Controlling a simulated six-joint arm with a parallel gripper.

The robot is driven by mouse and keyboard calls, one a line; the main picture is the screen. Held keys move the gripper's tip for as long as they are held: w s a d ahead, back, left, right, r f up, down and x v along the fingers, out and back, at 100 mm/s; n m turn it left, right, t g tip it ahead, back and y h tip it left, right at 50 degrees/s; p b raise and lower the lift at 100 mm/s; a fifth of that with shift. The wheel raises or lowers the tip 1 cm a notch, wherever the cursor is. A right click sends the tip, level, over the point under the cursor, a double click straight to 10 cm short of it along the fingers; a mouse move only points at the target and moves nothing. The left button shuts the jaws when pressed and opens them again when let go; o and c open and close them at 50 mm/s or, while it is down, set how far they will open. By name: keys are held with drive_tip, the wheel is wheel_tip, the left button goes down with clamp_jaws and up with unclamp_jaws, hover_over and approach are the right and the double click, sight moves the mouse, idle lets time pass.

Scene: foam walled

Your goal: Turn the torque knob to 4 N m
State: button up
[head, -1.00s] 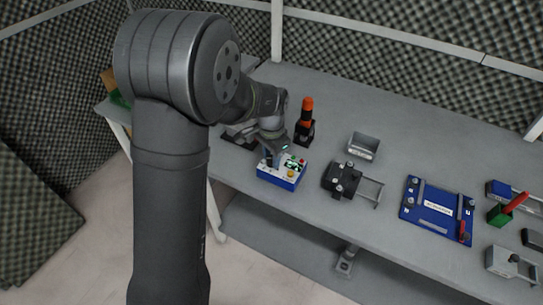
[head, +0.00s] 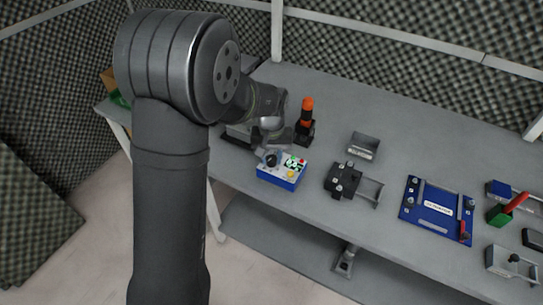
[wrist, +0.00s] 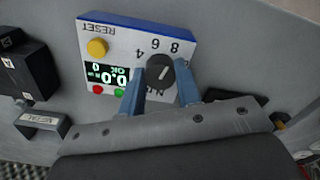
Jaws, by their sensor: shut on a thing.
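The torque knob (wrist: 158,68) is dark and round, on the white face of a blue-sided box (head: 282,177). In the wrist view the box is upside down, with the numbers 4, 6 and 8 around the knob. A light pointer mark shows on the knob, slanting up to the right, but which number it meets is hard to tell. The box's display (wrist: 107,76) shows what reads as 0.0. My gripper (wrist: 160,74) has its two blue fingers on either side of the knob, shut on it. In the head view the fingers are mostly hidden.
A yellow RESET button (wrist: 96,47) and red and green buttons are on the box. An orange-topped tool (head: 306,118) stands behind it. A black fixture (head: 342,180), a grey METAL bin (head: 363,146) and a blue plate (head: 437,210) lie to the right on the bench.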

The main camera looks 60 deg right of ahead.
sight(272, 158)
drive_tip(key=n, duration=0.4)
drive_tip(key=shift+n, duration=0.3)
drive_tip(key=n, duration=0.3)
drive_tip(key=shift+n, duration=0.4)
drive_tip(key=n, duration=0.4)
drive_tip(key=shift+r, duration=0.1)
drive_tip(key=shift+n, duration=2)
drive_tip(key=o, duration=1)
wheel_tip(272, 158, up, 17)
drive_tip(key=shift+r, duration=0.2)
